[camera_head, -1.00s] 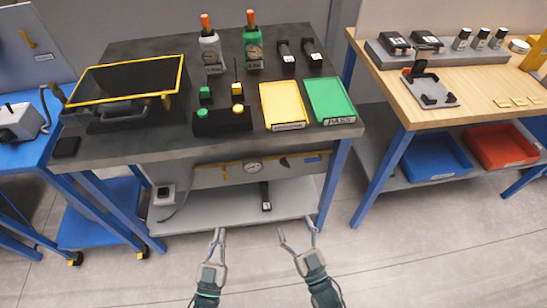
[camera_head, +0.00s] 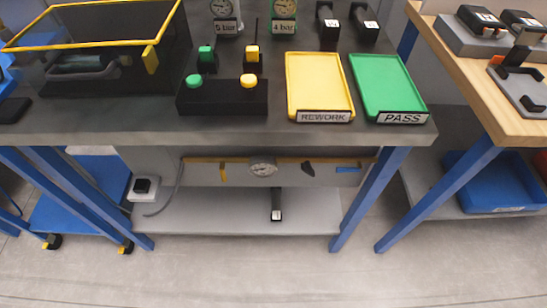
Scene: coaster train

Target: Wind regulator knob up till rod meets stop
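Two gauge units stand at the back of the dark table, cut off by the top edge: a white one labelled 5 bar (camera_head: 226,27) and a green one labelled 4 bar (camera_head: 284,29). Their tops are out of view. Under the tabletop is a grey panel (camera_head: 205,174) with a round gauge (camera_head: 262,168), a yellow strip (camera_head: 200,160), a small dark piece (camera_head: 308,170) and a blue piece (camera_head: 348,169). I cannot tell which part is the regulator knob, the rod or the stop. Neither of my grippers is in view.
A black box (camera_head: 222,97) with green and yellow buttons stands by the yellow REWORK tray (camera_head: 319,84) and green PASS tray (camera_head: 388,85). A yellow-framed case (camera_head: 95,71) is left. A wooden table (camera_head: 500,110) is right. The floor in front is clear.

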